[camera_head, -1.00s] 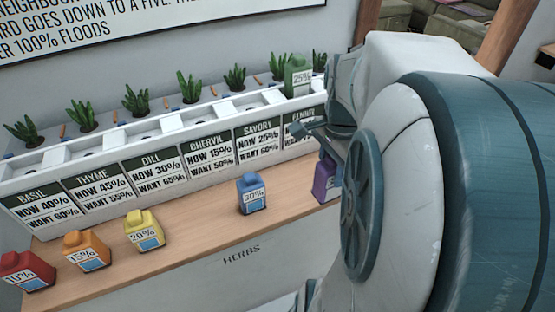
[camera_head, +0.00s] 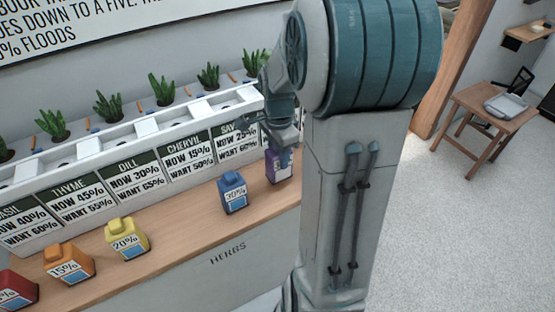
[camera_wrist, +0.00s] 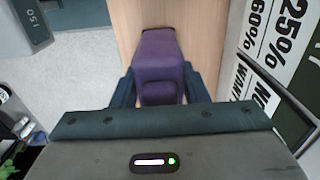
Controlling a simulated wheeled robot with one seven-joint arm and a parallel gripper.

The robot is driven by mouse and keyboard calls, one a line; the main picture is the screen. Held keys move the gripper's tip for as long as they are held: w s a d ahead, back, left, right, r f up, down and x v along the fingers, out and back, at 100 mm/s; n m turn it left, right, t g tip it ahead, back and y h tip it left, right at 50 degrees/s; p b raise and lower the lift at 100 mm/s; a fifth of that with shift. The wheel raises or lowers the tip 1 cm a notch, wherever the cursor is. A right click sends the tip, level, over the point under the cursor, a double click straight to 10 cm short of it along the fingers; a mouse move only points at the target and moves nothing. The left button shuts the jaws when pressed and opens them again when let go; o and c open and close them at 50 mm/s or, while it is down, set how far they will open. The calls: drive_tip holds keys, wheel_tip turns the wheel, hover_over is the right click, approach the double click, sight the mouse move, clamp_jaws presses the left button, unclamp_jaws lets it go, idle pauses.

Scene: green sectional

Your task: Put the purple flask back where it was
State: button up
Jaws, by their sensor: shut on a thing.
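The purple flask (camera_head: 276,168) is at the right end of the row of flasks on the wooden shelf, close to the herb planter. My gripper (camera_head: 284,150) is at it from above and behind, partly covering it. In the wrist view the purple flask (camera_wrist: 158,65) lies between the two dark fingers of my gripper (camera_wrist: 158,88), which are shut on its sides. Wood shows behind the flask. Whether its base touches the shelf I cannot tell.
The blue 30% flask (camera_head: 233,192) stands just left of the purple one. Yellow (camera_head: 127,239), orange (camera_head: 68,263) and red (camera_head: 14,290) flasks stand farther left along the wooden shelf (camera_head: 180,232). The white planter (camera_head: 120,150) with herb signs runs behind. My arm hides the right end.

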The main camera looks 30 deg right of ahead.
sight(278, 162)
drive_tip(key=shift+f, duration=1.7)
drive_tip(key=shift+f, duration=0.15)
drive_tip(key=o, duration=1.1)
